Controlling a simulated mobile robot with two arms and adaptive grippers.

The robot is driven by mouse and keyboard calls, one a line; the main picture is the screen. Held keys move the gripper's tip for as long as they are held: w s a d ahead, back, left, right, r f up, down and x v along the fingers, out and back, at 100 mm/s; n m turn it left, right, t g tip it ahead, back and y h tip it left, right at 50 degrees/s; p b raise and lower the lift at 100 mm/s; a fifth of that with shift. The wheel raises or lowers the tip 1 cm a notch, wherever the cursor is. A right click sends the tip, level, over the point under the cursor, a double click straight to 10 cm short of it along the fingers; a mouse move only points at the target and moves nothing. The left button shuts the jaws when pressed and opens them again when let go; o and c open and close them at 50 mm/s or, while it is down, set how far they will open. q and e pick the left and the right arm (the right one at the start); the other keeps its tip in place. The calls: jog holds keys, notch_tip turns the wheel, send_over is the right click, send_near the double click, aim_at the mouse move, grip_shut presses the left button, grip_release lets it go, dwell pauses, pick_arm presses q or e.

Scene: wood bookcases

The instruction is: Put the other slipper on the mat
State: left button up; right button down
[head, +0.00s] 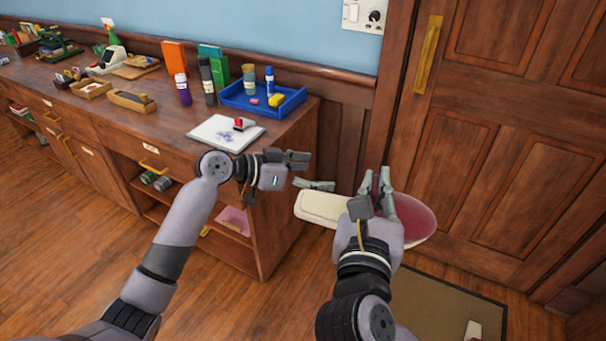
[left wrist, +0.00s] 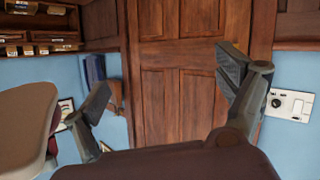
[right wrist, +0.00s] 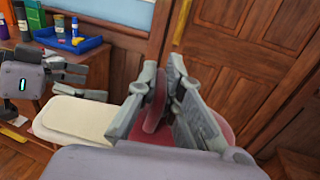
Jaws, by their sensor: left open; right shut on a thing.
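A slipper with a cream sole and dark red upper (head: 415,215) is held in the air by my right gripper (head: 376,180), which is shut on its red part. The right wrist view shows the red edge between the fingers and the cream sole (right wrist: 78,120) reaching left. My left gripper (head: 305,172) is open and empty, just left of the slipper's cream end. The sole also shows at the left of the left wrist view (left wrist: 25,115). The brown mat (head: 440,300) lies on the floor before the door. Part of the other slipper (head: 473,331) shows on it at the bottom edge.
A long wooden cabinet (head: 150,130) runs along the left wall, its near corner close to my left gripper. On it are a blue tray (head: 290,105), a white pad (head: 226,133), bottles and books. A closed wooden door (head: 490,140) stands behind the mat.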

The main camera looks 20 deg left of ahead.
pick_arm(q)
jog(key=s+d+r+m+g+h, duration=0.2)
jog(key=s+r+m, duration=0.25)
jog(key=r, duration=0.45)
notch_tip(320, 180, up, 3)
jog(key=m+g, duration=0.4)
send_over(304, 209)
jog(key=shift+w+a+r, duration=0.1)
jog(key=shift+w+r, duration=0.1)
jog(key=shift+w, duration=0.05)
pick_arm(e)
jog(key=shift+s, duration=0.1)
pick_arm(q)
jog(key=shift+s+m, duration=0.25)
jog(key=x, duration=1.2)
jog(key=shift+s, duration=0.1)
jog(key=shift+c, duration=0.2)
